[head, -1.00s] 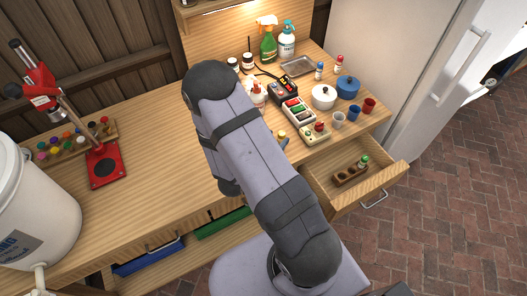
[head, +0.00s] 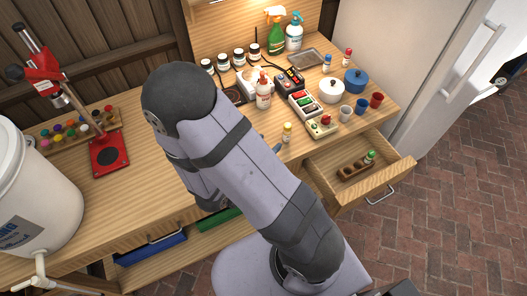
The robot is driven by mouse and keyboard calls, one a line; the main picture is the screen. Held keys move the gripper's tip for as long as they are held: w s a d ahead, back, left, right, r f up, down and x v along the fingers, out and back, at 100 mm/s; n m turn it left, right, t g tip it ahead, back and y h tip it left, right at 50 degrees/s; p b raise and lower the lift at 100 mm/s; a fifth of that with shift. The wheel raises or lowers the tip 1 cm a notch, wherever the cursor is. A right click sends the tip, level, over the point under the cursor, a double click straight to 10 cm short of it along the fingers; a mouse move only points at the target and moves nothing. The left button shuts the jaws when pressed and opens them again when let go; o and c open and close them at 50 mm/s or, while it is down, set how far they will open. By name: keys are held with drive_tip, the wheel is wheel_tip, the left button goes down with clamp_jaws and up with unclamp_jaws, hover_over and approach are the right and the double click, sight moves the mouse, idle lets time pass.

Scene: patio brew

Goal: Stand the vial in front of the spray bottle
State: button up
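A green spray bottle with an orange and white trigger head (head: 276,36) stands upright at the back of the wooden workbench, beside a white pump-type bottle with a blue top (head: 294,32). A small yellow-capped vial (head: 286,134) stands on the bench near its front edge. A green-capped vial (head: 369,157) is in a wooden rack in the open drawer. Small blue-capped (head: 327,63) and red-capped (head: 347,58) vials stand at the back right. My gripper is mostly hidden behind my arm; only a grey-blue bit (head: 277,149) shows near the yellow-capped vial. Its opening cannot be seen.
Several dark jars (head: 238,56), a white bottle with a red top (head: 263,92), control boxes (head: 305,103), a grey tray (head: 307,58), pots (head: 331,91) and cups (head: 361,107) crowd the right side. The open drawer (head: 345,186) juts out in front. The bench's left middle is fairly clear.

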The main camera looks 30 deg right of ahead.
drive_tip(key=w+a+f+n+g+y, duration=0.1)
drive_tip(key=w+a+n+y, duration=0.15)
drive_tip(key=a+y, duration=0.35)
drive_tip(key=w+a+f+n+y, duration=0.1)
drive_tip(key=w+a+n+y, duration=0.15)
drive_tip(key=a+y, duration=0.35)
drive_tip(key=s+d+r+n+g, duration=0.1)
drive_tip(key=s+r+n+g, duration=0.1)
drive_tip(key=s, duration=0.5)
drive_tip(key=s+d+r+n+g, duration=0.2)
drive_tip(key=s+r+n+g, duration=0.1)
drive_tip(key=s, duration=0.5)
drive_tip(key=shift+s+d+r+n+g+h, duration=0.15)
drive_tip(key=shift+s+r+n+g+h, duration=0.15)
drive_tip(key=shift+n+g, duration=0.4)
